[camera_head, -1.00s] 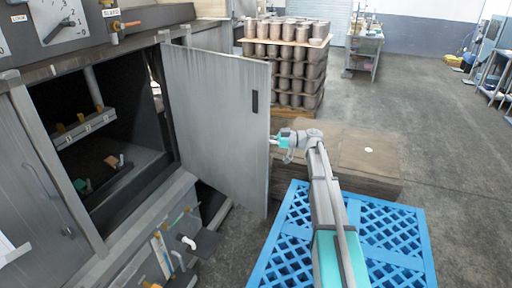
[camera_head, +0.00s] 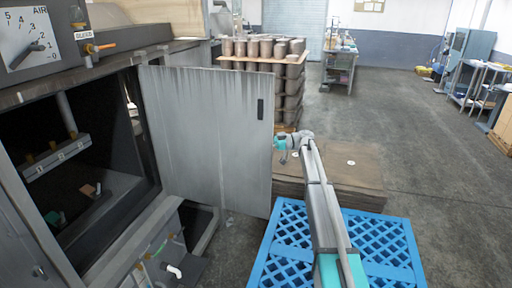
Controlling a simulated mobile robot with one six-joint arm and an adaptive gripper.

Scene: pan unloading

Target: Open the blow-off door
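The blow-off door (camera_head: 205,135) is a grey metal panel with a dark slot near its right edge. It stands swung out from the grey cabinet (camera_head: 110,245), hinged at its left side. The dark cabinet interior (camera_head: 100,135) shows, with a ledge and small fittings inside. My gripper (camera_head: 279,146), teal and grey at the end of my arm, is at the door's right edge, a little below the slot. I cannot tell whether it touches the door. Its fingers are too small to read.
A blue lattice pallet (camera_head: 400,262) lies below my arm. A low brown stack (camera_head: 365,180) stands behind it. Stacked cylindrical parts (camera_head: 262,47) stand behind the door. A gauge panel (camera_head: 30,38) is at upper left. The floor to the right (camera_head: 445,180) is clear.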

